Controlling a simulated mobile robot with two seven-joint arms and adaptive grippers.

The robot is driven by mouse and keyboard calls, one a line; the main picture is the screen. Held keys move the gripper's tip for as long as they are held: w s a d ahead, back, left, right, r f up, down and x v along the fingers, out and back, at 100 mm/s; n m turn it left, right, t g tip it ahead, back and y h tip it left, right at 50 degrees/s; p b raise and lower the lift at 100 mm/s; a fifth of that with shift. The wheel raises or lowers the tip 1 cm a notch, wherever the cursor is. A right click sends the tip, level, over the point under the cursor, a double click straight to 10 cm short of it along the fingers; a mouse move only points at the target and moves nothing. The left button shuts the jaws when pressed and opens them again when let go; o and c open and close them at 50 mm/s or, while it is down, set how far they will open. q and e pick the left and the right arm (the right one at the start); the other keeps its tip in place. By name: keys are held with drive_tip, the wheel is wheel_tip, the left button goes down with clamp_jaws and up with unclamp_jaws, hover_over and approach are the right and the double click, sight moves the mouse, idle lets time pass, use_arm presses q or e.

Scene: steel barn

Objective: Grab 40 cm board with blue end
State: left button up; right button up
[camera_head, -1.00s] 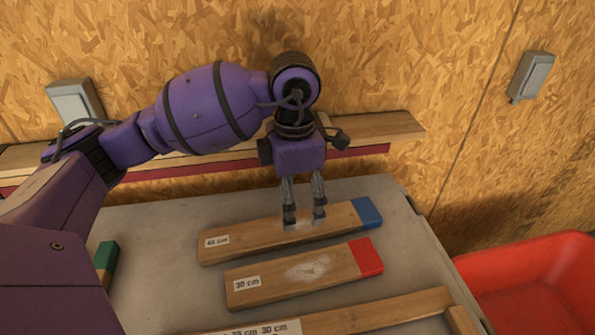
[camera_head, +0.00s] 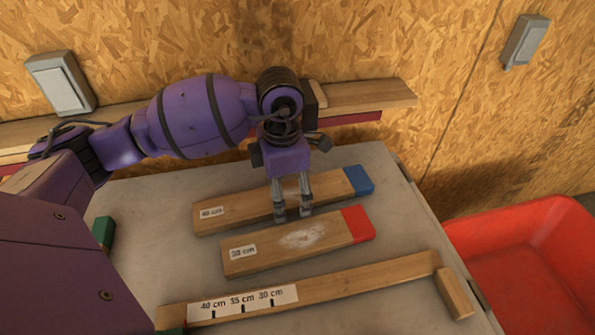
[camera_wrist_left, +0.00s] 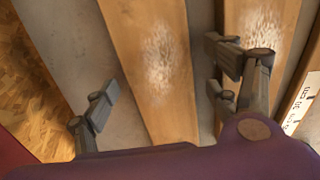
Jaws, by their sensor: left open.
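The 40 cm board with the blue end (camera_head: 240,209) lies flat on the grey table, its label at the left and its blue end (camera_head: 358,179) at the right. My left gripper (camera_head: 293,212) is open and points down at the middle of this board. In the left wrist view, this board (camera_wrist_left: 155,60) runs between the spread fingers of the left gripper (camera_wrist_left: 165,95), with no clear contact. How low the fingertips reach beside the board is hard to tell. My right gripper is not in view.
A red-ended board (camera_head: 270,248) lies close in front, parallel. A wooden measuring strip (camera_head: 360,280) marked 40, 35 and 30 cm lies nearer. A green-ended piece (camera_head: 103,233) is at the left. A red bin (camera_head: 520,270) stands right of the table (camera_head: 400,220). A shelf board (camera_head: 370,95) runs behind.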

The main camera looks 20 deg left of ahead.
use_arm(q)
drive_tip(key=c, duration=1.5)
drive_tip(key=shift+r, duration=0.1)
